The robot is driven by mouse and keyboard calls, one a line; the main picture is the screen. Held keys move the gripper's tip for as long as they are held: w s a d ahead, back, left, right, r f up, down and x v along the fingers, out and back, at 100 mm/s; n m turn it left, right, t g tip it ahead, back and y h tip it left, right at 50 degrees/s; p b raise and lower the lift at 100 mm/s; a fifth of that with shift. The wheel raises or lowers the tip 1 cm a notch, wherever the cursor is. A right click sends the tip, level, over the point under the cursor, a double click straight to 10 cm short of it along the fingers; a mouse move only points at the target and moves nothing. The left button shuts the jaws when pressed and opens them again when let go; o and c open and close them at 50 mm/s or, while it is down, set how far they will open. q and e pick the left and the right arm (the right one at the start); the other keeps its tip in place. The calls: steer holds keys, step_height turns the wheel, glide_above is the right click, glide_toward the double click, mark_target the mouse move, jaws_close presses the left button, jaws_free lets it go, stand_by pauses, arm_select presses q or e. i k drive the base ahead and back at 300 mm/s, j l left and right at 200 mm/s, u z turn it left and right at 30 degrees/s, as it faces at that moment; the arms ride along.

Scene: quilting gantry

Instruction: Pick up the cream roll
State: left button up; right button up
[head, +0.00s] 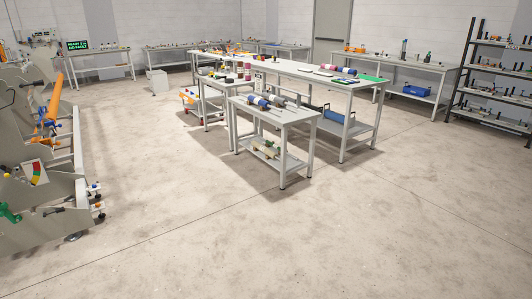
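I cannot clearly pick out a cream roll at this distance. Several small rolls lie on the tables ahead. A blue and grey roll (257,100) lies on the small front table (292,116). A pink, white and blue roll (343,70) lies on the long table (300,68) behind it. A pale cream-coloured item with green on it (266,149) rests on the front table's lower shelf; its shape is too small to tell. Neither of my grippers is in view.
A grey machine frame with an orange roller (49,108) stands along the left side. A dark shelf rack (468,62) stands at the right. A pale box (158,82) sits on the floor at the back left. The concrete floor in front is clear.

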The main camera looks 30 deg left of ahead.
mark_target(264, 149)
steer(key=u, duration=2.6)
steer(key=z, duration=1.65)
steer(key=i+j+u, duration=0.1)
steer(key=i+u, duration=0.3)
steer(key=i, duration=2.8)
steer(key=i+j+z, duration=0.15)
steer(key=i, duration=0.3)
steer(key=i+j+z, duration=0.1)
steer(key=i, duration=0.35)
steer(key=i+j+z, duration=0.15)
steer(key=i, duration=0.3)
steer(key=i+j+z, duration=0.15)
steer(key=i+j, duration=0.15)
steer(key=i, duration=0.15)
